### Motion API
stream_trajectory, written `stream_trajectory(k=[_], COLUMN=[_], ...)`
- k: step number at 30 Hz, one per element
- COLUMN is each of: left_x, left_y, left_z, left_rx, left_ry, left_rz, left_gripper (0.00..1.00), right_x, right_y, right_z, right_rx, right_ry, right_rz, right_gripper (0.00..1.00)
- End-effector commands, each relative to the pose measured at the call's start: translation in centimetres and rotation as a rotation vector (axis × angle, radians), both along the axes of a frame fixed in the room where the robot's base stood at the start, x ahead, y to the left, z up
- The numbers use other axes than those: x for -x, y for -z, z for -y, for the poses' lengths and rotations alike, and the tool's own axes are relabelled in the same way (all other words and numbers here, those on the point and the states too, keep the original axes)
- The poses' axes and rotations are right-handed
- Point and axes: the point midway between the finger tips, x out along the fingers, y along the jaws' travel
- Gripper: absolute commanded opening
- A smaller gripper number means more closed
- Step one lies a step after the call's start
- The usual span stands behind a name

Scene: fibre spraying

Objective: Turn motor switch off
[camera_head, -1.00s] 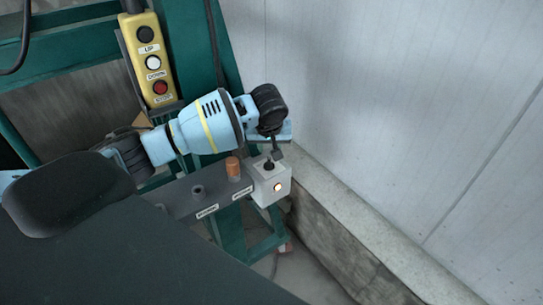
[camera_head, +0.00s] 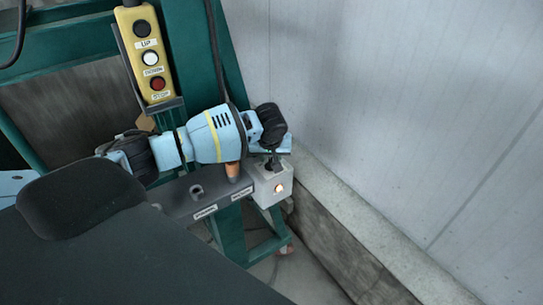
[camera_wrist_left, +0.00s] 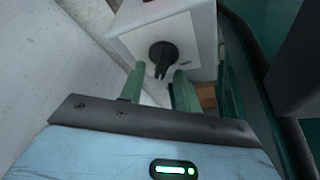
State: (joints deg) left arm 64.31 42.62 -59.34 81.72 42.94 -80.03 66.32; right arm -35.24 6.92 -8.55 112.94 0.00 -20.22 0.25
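The two green fingers of my left gripper (camera_wrist_left: 159,71) are apart, one on each side of the knob's near end. I cannot tell whether they touch it. My right gripper is not in view.
An orange knob (camera_head: 232,171) and a grey socket-like part (camera_head: 197,191) sit on the dark bracket beside the box. A yellow pendant (camera_head: 148,55) with several buttons hangs on the green frame (camera_head: 192,60). A pale wall (camera_head: 400,90) stands close on the right.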

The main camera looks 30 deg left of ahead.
Motion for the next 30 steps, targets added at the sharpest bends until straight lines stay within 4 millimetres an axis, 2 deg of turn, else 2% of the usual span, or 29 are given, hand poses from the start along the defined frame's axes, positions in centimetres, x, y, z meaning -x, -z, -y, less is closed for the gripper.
stream_trajectory(k=[6, 14, 23, 30], left_x=[0.0, 0.0, 0.0, 0.0], left_y=[-0.1, -0.1, -0.1, -0.3], left_z=[0.0, 0.0, 0.0, 0.1], left_rx=[0.000, -0.001, 0.001, 0.002], left_ry=[0.000, 0.000, -0.014, -0.107], left_rz=[0.001, 0.001, 0.002, 0.003], left_gripper=[0.33, 0.00, 0.00, 0.00], right_x=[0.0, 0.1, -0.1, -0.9], right_y=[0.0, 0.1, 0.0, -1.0], right_z=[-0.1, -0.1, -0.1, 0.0], right_rx=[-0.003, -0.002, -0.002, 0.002], right_ry=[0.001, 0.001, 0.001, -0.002], right_rz=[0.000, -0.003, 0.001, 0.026], right_gripper=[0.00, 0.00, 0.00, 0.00])
